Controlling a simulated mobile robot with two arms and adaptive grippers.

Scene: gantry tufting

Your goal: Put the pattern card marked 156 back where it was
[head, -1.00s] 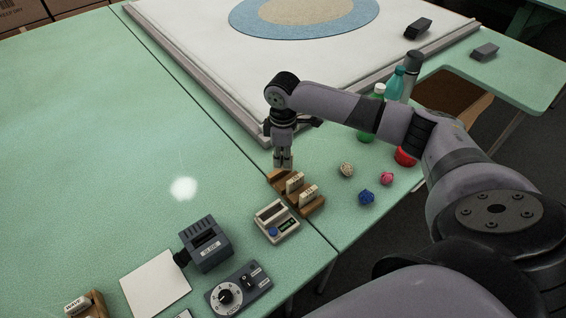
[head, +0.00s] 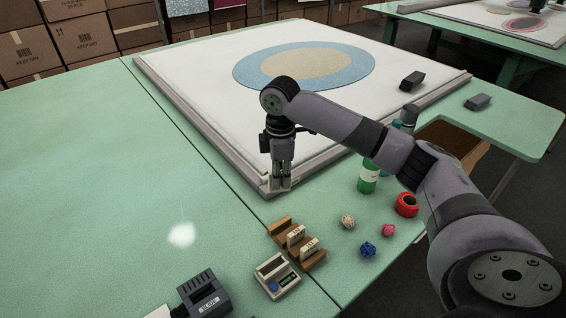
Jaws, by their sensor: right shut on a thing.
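My right gripper (head: 281,176) is shut on a small pale card (head: 279,186), presumably the pattern card, though its marking is too small to read. The gripper points down, and the card shows at its fingertips against the frame's near corner. The wooden card rack (head: 316,264) stands nearer on the green table, below the gripper in the picture and apart from it. Two pale cards stand in the rack, a middle one (head: 296,236) and a front one (head: 310,248). The rack's far slot shows no card. My left gripper is out of view.
A scale-like device (head: 277,277) stands beside the rack, with a dark box (head: 203,294) to its left. The white tufting frame (head: 215,120) lies behind. The left table is mostly clear.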

